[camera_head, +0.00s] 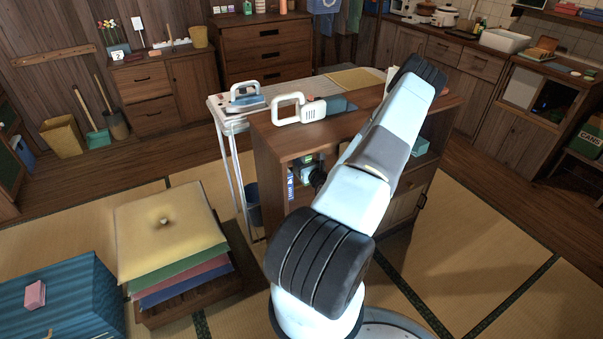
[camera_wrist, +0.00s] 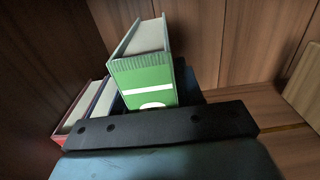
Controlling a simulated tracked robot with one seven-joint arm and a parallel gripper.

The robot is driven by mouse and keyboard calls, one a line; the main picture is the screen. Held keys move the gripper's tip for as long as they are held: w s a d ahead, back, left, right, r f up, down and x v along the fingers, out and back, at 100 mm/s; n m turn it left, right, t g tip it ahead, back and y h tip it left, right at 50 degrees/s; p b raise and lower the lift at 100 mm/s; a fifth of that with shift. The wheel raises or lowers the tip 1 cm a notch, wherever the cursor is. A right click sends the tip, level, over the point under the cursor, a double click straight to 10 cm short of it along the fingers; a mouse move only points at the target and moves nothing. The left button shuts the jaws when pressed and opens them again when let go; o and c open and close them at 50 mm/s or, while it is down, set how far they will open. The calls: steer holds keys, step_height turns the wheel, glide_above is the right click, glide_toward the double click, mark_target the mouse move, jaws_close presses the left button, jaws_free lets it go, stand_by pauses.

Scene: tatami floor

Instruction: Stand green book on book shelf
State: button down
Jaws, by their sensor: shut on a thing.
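The green book (camera_wrist: 145,82) stands upright in the wrist view, its green spine with a white band and white oval facing me. My gripper (camera_wrist: 158,125) is shut on it; the dark gripper body covers the book's lower part. The wooden book shelf (camera_head: 270,165) stands at the middle of the head view, and my arm reaches into its open compartment. A red book (camera_wrist: 75,118) and a dark blue book (camera_wrist: 103,105) stand just left of the green book. Whether the green book rests on the shelf board is hidden.
A wooden side wall closes the compartment left of the books, and a back panel (camera_wrist: 250,45) stands behind. The shelf board (camera_wrist: 235,93) is bare to the right. A white-handled object (camera_head: 298,110) lies on the shelf top. Floor cushions (camera_head: 165,230) are stacked at the left.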

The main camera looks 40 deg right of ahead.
steer(key=shift+w+f, duration=0.2)
steer(key=shift+f, duration=2.9)
steer(key=shift+w+d+f, duration=0.1)
steer(key=shift+w+f, duration=0.1)
steer(key=shift+f, duration=0.15)
steer(key=c, duration=0.7)
jaws_free()
steer(key=shift+f, duration=0.1)
steer(key=v, duration=1.2)
